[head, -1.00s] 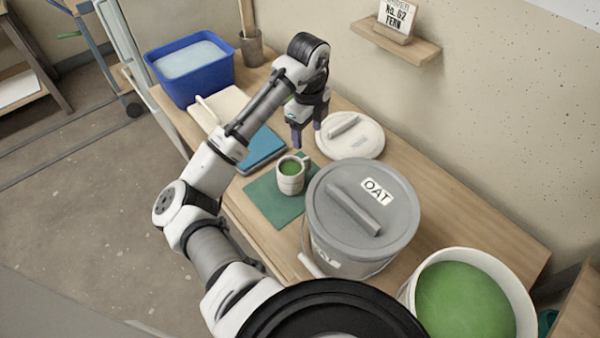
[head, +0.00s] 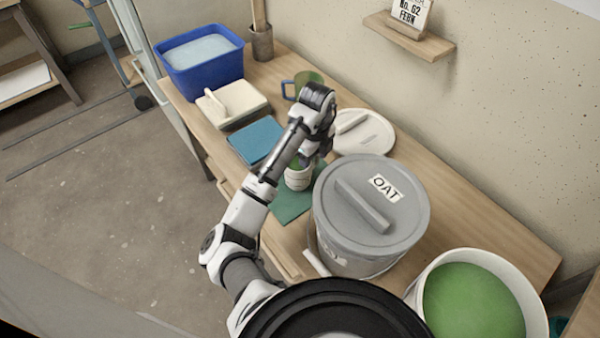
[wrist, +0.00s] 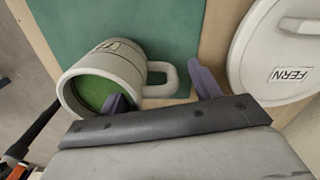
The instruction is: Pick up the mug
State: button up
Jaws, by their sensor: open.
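The pale grey mug (head: 298,181) with green glaze inside stands upright on the green mat (head: 288,208), just left of the grey lidded bucket. It also shows in the wrist view (wrist: 118,68), with its handle towards the right. My gripper (head: 310,160) is open, just above the mug and hiding part of its rim. In the wrist view my gripper (wrist: 160,82) has one finger over the mug's mouth and the other beyond the handle, so the handle shows between them. I cannot tell whether the first finger is inside the mug. Nothing is held.
The grey bucket (head: 358,242) labelled OAT stands close on the right. A white lid (head: 372,140) labelled FERN lies behind it. A second, green mug (head: 309,78) with a blue handle stands farther back. A blue book-like block (head: 257,142) and blue tub (head: 205,85) lie left.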

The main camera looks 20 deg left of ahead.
jog(key=shift+f, duration=0.65)
jog(key=shift+r, duration=0.1)
grip_shut()
